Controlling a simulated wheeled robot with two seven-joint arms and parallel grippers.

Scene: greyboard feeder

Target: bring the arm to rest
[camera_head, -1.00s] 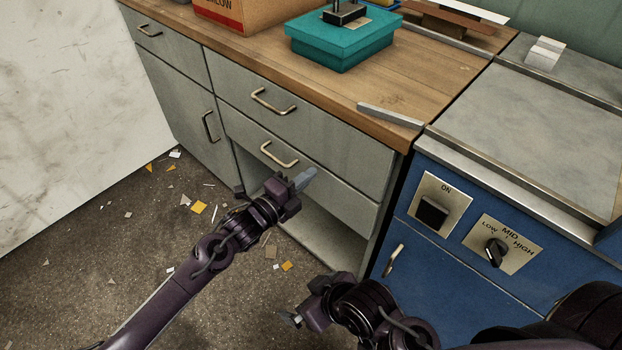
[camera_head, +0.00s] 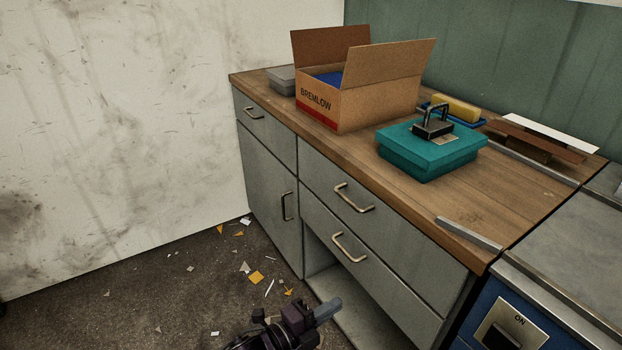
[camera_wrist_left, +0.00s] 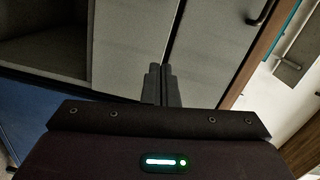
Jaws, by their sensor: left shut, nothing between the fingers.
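My left gripper (camera_head: 328,309) shows at the bottom of the head view, low in front of the cabinet's open lower bay. Its fingers are together with nothing between them. In the left wrist view the shut fingers (camera_wrist_left: 161,84) point toward the grey cabinet front (camera_wrist_left: 130,55), and I cannot tell how large the gap is. Most of the left arm is below the head view's frame. My right gripper is not in view.
A wooden counter (camera_head: 490,205) bears an open cardboard box (camera_head: 375,95), a teal box (camera_head: 430,155) with a black clamp-like object, and a metal strip (camera_head: 468,234). Drawer handles (camera_head: 350,247) stick out. Scraps litter the floor (camera_head: 150,290). A blue machine (camera_head: 482,312) stands at right.

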